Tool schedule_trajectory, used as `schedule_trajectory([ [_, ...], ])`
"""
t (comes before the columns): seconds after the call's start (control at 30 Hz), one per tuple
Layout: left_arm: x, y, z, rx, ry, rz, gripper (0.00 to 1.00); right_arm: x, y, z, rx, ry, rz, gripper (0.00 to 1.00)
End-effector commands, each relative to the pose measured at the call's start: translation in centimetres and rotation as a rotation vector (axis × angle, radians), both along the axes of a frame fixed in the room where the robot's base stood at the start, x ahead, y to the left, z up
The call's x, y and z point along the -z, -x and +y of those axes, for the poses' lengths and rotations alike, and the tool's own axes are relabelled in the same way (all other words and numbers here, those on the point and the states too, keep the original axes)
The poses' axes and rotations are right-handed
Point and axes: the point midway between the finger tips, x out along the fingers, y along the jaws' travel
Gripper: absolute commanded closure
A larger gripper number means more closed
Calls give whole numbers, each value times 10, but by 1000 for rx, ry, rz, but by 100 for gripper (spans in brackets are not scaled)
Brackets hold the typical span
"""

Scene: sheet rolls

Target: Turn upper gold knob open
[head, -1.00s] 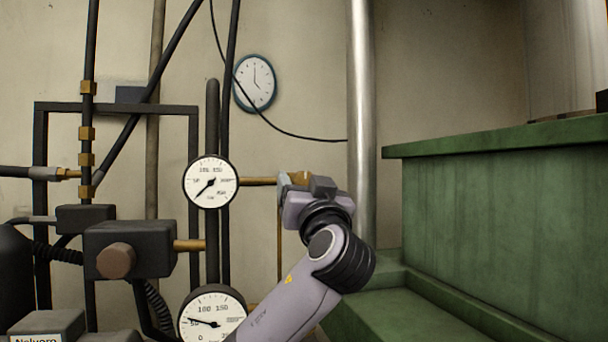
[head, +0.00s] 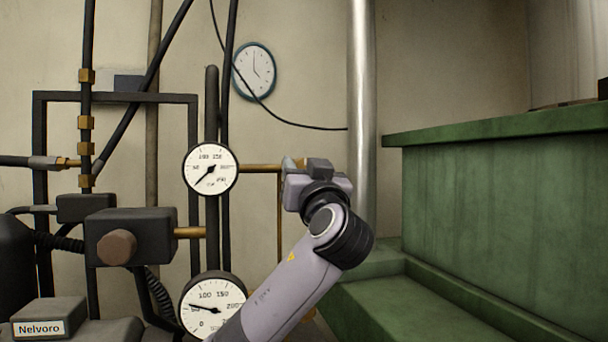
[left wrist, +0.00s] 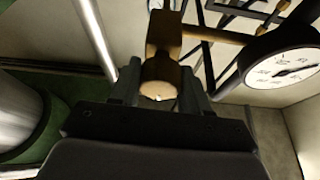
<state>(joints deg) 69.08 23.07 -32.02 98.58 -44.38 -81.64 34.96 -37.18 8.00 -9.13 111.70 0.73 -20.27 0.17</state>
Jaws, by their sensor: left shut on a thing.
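My left gripper (head: 292,165) is at the right end of the horizontal gold pipe (head: 258,168) in the head view. There the gripper body hides most of the upper gold knob. In the left wrist view the gold knob (left wrist: 160,78) sits between the two dark fingers of my left gripper (left wrist: 161,92), which is shut on it. The knob's round end faces the camera, and a gold block rises behind it. My right gripper is in neither view.
An upper white gauge (head: 210,169) and a lower white gauge (head: 212,305) stand left of the gripper. A dark box with a brown knob (head: 117,248) is further left. A shiny vertical pipe (head: 362,90) and a green counter (head: 490,190) are to the right.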

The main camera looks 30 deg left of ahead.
Motion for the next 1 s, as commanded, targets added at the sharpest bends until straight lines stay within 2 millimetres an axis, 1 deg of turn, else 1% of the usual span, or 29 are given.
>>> schedule_trajectory([
  [0.03,5,0,-1,2,18,-18,84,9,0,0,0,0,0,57],
  [0.3,7,-1,-2,4,152,-170,84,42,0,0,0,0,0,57],
  [0.5,5,-1,-2,2,274,-315,84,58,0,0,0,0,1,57],
  [0.73,2,-1,-2,1,414,-479,84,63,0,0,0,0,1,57],
  [1.0,-1,0,-1,-1,581,-674,84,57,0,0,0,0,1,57],
])
